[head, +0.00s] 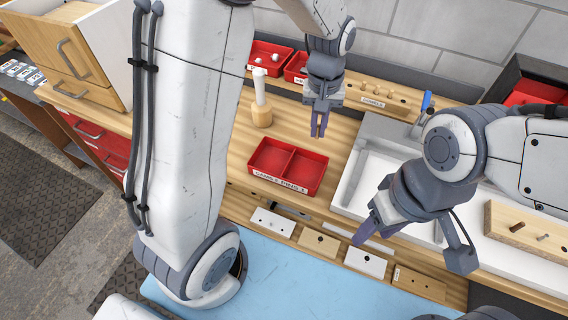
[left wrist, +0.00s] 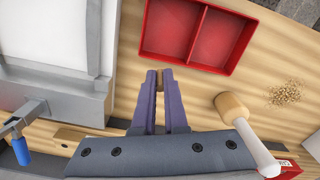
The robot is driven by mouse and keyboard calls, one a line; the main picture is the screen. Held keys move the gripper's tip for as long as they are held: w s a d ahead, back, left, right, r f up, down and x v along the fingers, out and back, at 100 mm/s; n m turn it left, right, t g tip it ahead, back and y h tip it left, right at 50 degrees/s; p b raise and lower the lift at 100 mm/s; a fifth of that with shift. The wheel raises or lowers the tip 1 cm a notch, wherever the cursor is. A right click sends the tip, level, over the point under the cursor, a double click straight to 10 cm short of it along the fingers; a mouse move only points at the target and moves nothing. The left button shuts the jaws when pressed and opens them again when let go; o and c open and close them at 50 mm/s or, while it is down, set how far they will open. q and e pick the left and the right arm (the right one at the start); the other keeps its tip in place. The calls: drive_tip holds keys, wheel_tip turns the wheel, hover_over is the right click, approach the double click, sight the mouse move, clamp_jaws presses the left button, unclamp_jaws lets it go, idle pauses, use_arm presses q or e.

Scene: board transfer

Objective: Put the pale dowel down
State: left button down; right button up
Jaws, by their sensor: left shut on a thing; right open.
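My left gripper (head: 318,124) is shut on the pale dowel (left wrist: 159,82). Only a small tan-brown part of the dowel shows between the purple fingertips; the fingers hide the rest. The gripper points down over the wooden bench, behind the red two-compartment tray (head: 262,178). In the left wrist view the tray (left wrist: 197,67) lies just past the fingertips and both compartments look empty. A wooden rack (head: 385,108) with a label and several dowels stands right of the left gripper. My right gripper (head: 368,228) is open and empty near the white tray's front left corner.
A mallet with a pale handle and wooden head (head: 262,115) stands left of my left gripper. A white tray (head: 352,190) lies to the right. A wooden board (head: 505,220) with pegs is at the far right. Several small plates (head: 318,242) line the front edge. Red bins (head: 268,55) stand behind.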

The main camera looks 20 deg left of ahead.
use_arm(q)
drive_tip(key=p, duration=0.1)
hover_over(278, 165)
wheel_tip(278, 165, down, 6)
drive_tip(key=shift+r, duration=0.2)
wheel_tip(278, 165, down, 4)
drive_tip(key=shift+f, duration=0.1)
drive_tip(key=shift+f, duration=0.15)
drive_tip(key=c, duration=1.2)
unclamp_jaws()
drive_tip(key=shift+c, duration=0.2)
